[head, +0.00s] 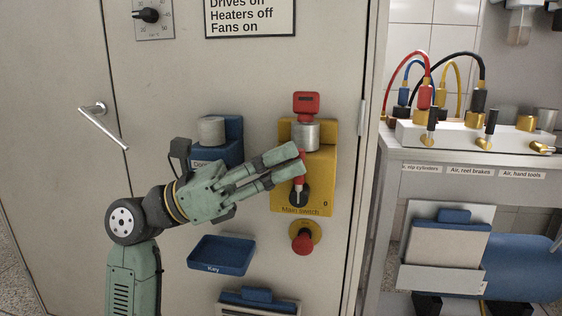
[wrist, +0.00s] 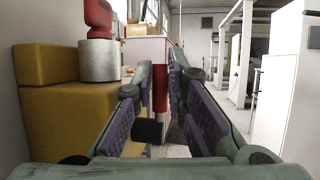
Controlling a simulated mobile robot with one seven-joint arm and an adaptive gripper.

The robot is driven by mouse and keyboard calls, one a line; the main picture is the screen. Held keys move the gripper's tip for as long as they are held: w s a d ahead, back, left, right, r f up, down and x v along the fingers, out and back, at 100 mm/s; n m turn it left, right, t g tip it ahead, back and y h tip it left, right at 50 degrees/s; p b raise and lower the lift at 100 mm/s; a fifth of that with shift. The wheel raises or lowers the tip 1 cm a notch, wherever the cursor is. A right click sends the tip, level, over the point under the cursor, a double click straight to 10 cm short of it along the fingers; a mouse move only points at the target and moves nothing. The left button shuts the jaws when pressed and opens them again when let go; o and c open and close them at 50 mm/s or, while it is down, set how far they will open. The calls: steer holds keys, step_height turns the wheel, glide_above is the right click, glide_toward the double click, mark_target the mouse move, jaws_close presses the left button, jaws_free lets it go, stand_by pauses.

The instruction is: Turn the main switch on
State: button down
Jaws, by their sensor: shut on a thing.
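The yellow main switch box (head: 318,170) is on the grey cabinet door, with "Main switch" written along its bottom and a "0" mark at lower right. Its red handle (head: 299,184) stands roughly upright over a black round base (head: 299,197). My gripper (head: 299,160) reaches in from the left and is shut on the red handle. In the wrist view the red handle (wrist: 160,88) shows between the padded fingers, with a black part below it. The fingers hide part of the handle in the head view.
A metal cylinder with a red top (head: 306,103) sits at the top of the yellow box. A red knob (head: 303,242) is just below. A blue key tray (head: 221,256) and a blue holder (head: 226,130) are to the left. A door handle (head: 104,125) sticks out further left.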

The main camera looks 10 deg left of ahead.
steer(key=c, duration=1.9)
jaws_free()
steer(key=s+a+f, duration=0.1)
steer(key=s+a, duration=0.2)
steer(key=a, duration=1.1)
steer(key=shift+a, duration=0.3)
